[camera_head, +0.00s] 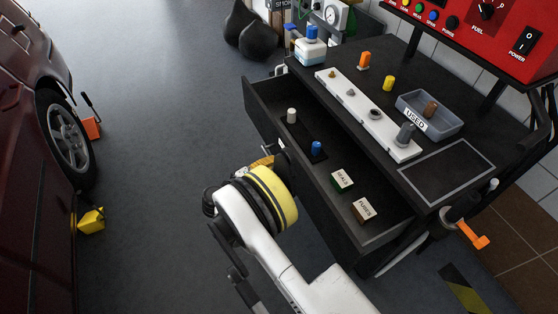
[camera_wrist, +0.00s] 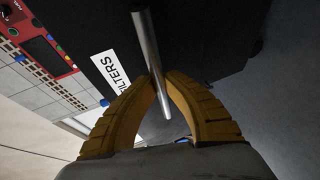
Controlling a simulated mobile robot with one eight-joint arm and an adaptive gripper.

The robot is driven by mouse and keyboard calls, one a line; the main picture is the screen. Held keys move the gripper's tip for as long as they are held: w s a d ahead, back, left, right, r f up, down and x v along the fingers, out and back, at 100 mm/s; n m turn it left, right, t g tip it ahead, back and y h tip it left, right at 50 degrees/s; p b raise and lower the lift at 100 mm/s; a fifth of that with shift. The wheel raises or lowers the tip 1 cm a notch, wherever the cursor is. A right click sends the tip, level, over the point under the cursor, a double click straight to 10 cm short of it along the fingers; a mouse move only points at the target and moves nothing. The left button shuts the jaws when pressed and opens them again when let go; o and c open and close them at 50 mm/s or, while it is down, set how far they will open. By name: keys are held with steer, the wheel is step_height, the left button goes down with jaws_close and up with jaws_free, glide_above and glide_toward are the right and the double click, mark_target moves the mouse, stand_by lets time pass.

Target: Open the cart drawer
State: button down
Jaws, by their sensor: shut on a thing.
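The cart drawer (camera_head: 318,208) is black and stands pulled out from the cart, its inside in view. A label reading FILTERS (camera_wrist: 110,70) is on the dark drawer front beside the handle. In the head view my wrist hides the handle.
The cart top (camera_head: 448,172) carries a white strip with fittings (camera_head: 368,116), a grey tray marked USED (camera_head: 430,112) and a blue-capped bottle (camera_head: 310,46). A red control panel (camera_head: 484,30) stands behind.

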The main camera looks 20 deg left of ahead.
steer(key=shift+s+a, duration=1.5)
steer(key=shift+s, duration=0.1)
steer(key=c, duration=1.4)
jaws_free()
steer(key=v, duration=1.2)
